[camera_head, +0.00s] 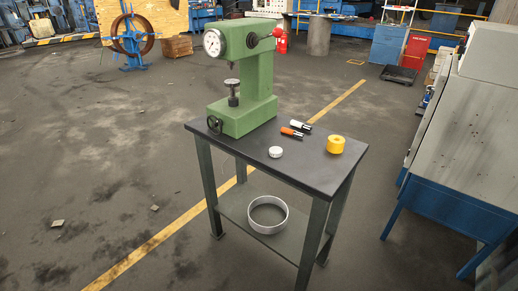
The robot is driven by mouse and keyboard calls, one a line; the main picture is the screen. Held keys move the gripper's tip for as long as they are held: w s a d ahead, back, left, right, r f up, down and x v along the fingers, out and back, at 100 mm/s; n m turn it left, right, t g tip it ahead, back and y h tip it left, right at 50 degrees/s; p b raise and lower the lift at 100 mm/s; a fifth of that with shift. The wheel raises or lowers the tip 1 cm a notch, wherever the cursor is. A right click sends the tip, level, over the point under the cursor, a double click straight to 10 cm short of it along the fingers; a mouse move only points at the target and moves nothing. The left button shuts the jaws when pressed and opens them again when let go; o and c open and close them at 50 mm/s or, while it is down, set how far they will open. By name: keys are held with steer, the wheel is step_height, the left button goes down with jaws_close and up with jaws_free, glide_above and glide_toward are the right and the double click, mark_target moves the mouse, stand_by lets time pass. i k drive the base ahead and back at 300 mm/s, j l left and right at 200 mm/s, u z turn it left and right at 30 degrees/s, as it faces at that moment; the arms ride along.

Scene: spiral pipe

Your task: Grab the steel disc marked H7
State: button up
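A small pale round disc (275,152) lies flat on the dark top of the small table (262,165), near its front edge. It looks like a steel disc, but any marking on it is too small to read. Nothing touches it. My gripper is not in view.
A green hardness tester (258,85) stands on the table's left part. Two markers (295,130) and a yellow roll (335,145) lie right of the disc.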

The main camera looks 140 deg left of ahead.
mark_target(274, 151)
steer(key=u, duration=4.5)
steer(key=i+j, duration=0.35)
steer(key=i, duration=0.15)
steer(key=i+j+u, duration=0.1)
steer(key=i+j, duration=0.2)
steer(key=i, duration=0.25)
